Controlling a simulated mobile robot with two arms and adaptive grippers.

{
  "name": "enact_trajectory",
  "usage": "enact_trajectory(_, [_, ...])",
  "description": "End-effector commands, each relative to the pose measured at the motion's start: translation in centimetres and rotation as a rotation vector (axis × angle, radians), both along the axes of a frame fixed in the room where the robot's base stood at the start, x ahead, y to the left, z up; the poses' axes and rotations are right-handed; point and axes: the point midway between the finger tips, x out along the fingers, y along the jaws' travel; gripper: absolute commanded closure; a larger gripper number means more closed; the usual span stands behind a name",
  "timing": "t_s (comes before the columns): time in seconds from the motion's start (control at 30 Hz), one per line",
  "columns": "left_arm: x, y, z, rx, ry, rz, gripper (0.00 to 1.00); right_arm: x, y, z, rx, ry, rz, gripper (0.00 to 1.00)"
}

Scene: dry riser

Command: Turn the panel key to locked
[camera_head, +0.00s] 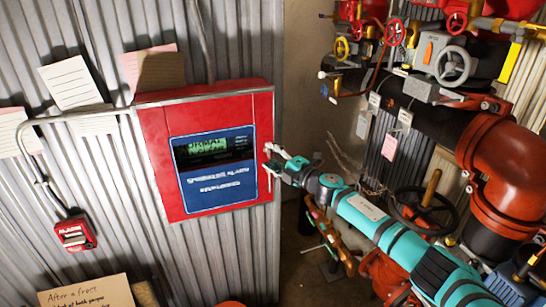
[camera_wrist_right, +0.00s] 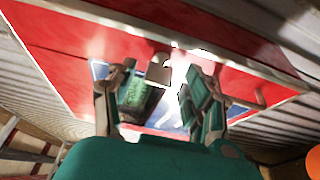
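The red panel (camera_head: 262,120) is on the corrugated wall, with a blue face (camera_head: 215,187) and a lit green display (camera_head: 207,147). My right gripper (camera_head: 272,160) is at the panel's right edge in the head view. In the right wrist view my right gripper (camera_wrist_right: 161,88) is open, its two fingers apart in front of the panel. A small grey metal piece, apparently the key (camera_wrist_right: 159,68), shows between and just beyond the fingertips. I cannot tell its turned position or whether a finger touches it. In the head view the gripper hides it. My left gripper is not in view.
A red alarm box (camera_head: 75,233) is at lower left, joined to a conduit (camera_head: 75,118). Paper notes hang on the wall. At right are a dark pipe, a red-brown elbow (camera_head: 510,150), valve wheels and hanging tags near my right arm.

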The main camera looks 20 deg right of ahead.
Motion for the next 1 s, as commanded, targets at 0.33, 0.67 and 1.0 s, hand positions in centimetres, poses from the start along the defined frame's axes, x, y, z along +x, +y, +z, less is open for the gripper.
enact_trajectory(0.33, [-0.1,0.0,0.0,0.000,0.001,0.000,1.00,-1.3,-0.7,0.0,-0.001,0.000,0.000,0.48])
enact_trajectory(0.67, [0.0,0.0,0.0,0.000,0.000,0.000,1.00,-7.4,-3.4,-0.2,-0.003,0.003,0.000,0.48])
enact_trajectory(1.0, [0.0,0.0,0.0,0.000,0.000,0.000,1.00,-10.8,-4.9,0.0,0.000,0.001,0.001,0.48])
